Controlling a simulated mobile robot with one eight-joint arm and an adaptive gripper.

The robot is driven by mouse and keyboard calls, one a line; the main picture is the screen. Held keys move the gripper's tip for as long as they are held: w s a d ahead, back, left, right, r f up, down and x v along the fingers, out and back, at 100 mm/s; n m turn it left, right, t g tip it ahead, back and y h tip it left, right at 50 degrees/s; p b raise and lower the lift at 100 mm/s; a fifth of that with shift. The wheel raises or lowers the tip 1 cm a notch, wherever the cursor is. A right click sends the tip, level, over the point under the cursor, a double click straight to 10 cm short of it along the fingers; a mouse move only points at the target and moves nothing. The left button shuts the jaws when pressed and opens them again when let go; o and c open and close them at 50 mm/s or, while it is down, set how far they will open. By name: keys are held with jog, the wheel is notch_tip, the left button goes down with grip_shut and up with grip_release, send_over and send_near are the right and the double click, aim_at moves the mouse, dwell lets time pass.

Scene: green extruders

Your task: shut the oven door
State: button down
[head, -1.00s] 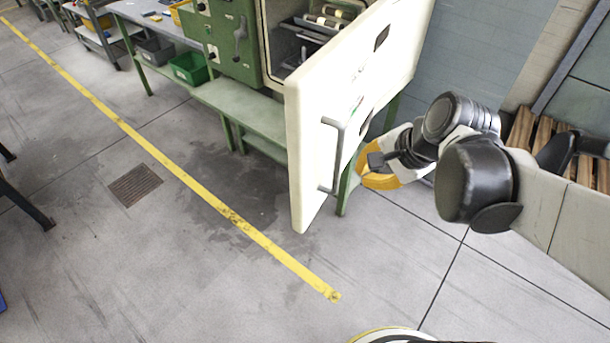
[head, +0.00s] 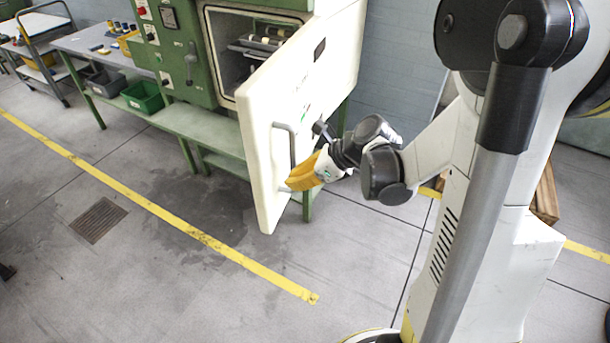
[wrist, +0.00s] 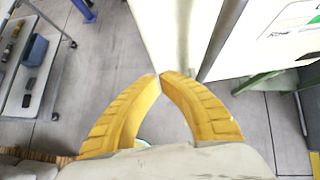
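The oven door (head: 262,200) is a thick cream-white slab, standing wide open in the head view. A grey bar handle (head: 292,150) is on its outer face. The oven (head: 222,50) is a green cabinet with its chamber exposed. My gripper (head: 292,183) has yellow fingers and is at the lower part of the handle, on the door's outer side. In the wrist view, the curved fingertips (wrist: 160,76) come together with nothing visible between them. The handle (wrist: 222,40) passes to their right and the white door (wrist: 270,45) is close ahead. Whether the fingers touch the door is unclear.
A green bench (head: 200,128) runs under the oven, with a green bin (head: 143,96) and dark bins to the left. A trolley (head: 45,45) stands farther left. The floor in front is clear, with a yellow line (head: 160,212) and a drain grate (head: 98,220).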

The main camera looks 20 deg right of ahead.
aim_at(266, 182)
jog(key=w+a, duration=0.1)
jog(key=w+a+f, duration=0.1)
jog(key=a, duration=0.1)
jog(key=shift+w+f+b, duration=0.2)
jog(key=shift+w+b, duration=0.1)
jog(key=shift+w, duration=0.05)
jog(key=shift+w+a, duration=0.45)
jog(key=shift+w, duration=0.05)
jog(key=shift+r, duration=0.1)
